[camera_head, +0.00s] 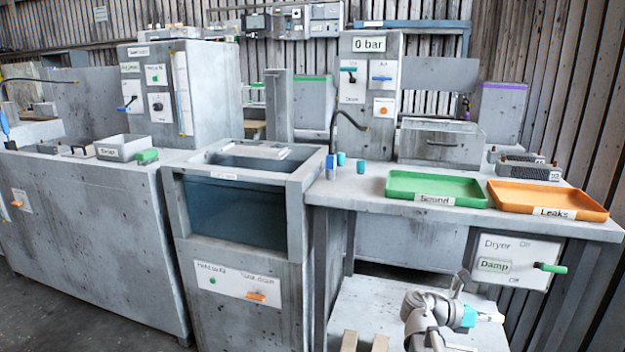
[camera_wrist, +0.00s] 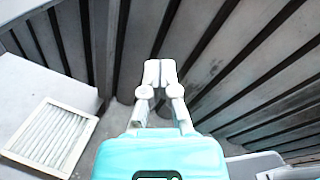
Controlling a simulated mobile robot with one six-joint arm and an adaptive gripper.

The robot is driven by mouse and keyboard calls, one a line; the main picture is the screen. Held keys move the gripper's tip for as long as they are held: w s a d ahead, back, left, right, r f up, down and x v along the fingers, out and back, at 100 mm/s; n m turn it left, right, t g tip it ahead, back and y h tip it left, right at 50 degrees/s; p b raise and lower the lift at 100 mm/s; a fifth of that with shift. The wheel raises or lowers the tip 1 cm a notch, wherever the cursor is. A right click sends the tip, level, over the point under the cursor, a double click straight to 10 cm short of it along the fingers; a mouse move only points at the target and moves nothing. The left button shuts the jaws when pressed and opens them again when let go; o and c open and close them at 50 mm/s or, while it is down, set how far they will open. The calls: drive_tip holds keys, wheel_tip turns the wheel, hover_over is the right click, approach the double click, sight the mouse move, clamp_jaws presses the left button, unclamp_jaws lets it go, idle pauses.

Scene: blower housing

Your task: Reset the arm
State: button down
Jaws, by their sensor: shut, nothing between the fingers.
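My gripper shows in the wrist view (camera_wrist: 160,75) with its two pale fingers together and nothing between them. In the head view my arm is folded low at the bottom right, in front of the bench, and the gripper end (camera_head: 492,317) points to the right. It touches no object that I can make out. The wrist view looks past the fingers toward dark ribbed wall panels (camera_wrist: 235,70).
The bench above my arm holds a green tray (camera_head: 436,203) labelled Sound and an orange tray (camera_head: 548,213) labelled Leaks. A Dryer panel (camera_head: 520,245) with a green handle is behind the arm. A water tank (camera_head: 240,210) stands left. A white slatted frame (camera_wrist: 52,138) lies left in the wrist view.

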drive_tip(key=a+f+m+t+y+p, duration=0.1)
drive_tip(key=a+f+m+t+y, duration=0.1)
drive_tip(key=a+f+m+y, duration=0.9)
drive_tip(key=a+f+m+y+p, duration=0.1)
drive_tip(key=a+f+m+y, duration=0.2)
drive_tip(key=a+m+y, duration=0.95)
drive_tip(key=a+r+n+h+p, duration=0.1)
drive_tip(key=a+r+h+p, duration=0.1)
drive_tip(key=r+p, duration=1.6)
drive_tip(key=a+r+n+h+p, duration=0.2)
drive_tip(key=r+h+p, duration=0.3)
drive_tip(key=r+p, duration=1.4)
drive_tip(key=shift+s+a+r+t+p, duration=0.25)
drive_tip(key=shift+a+r+t+p, duration=0.1)
drive_tip(key=shift+p, duration=0.2)
